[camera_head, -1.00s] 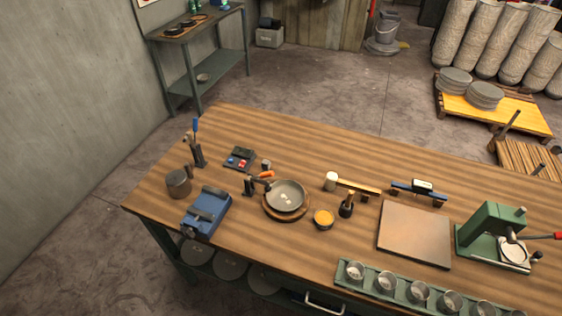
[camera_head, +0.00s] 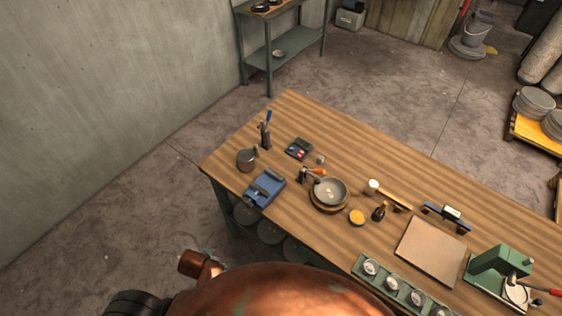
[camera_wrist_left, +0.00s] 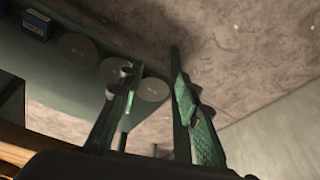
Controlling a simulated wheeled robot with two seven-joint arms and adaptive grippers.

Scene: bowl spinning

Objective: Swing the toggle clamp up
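The toggle clamp (camera_head: 305,174) with an orange handle (camera_head: 317,171) stands on the bench at the left edge of the grey bowl (camera_head: 330,191). Its arm appears to lie low, reaching toward the bowl's rim; fine detail is too small to tell. The bowl sits on a round wooden base (camera_head: 327,210). My left gripper (camera_wrist_left: 155,65) shows in the left wrist view, with its two green fingers apart and nothing between them. It is away from the clamp, with floor and the bench's underside behind it. My right gripper is not in view.
On the wooden bench (camera_head: 300,122), a blue vise-like block (camera_head: 264,188), a dark pot (camera_head: 246,159) and a blue-handled tool (camera_head: 266,131) stand left of the clamp. A small control box (camera_head: 299,149) is behind it. Grey discs (camera_wrist_left: 152,90) lie under the bench.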

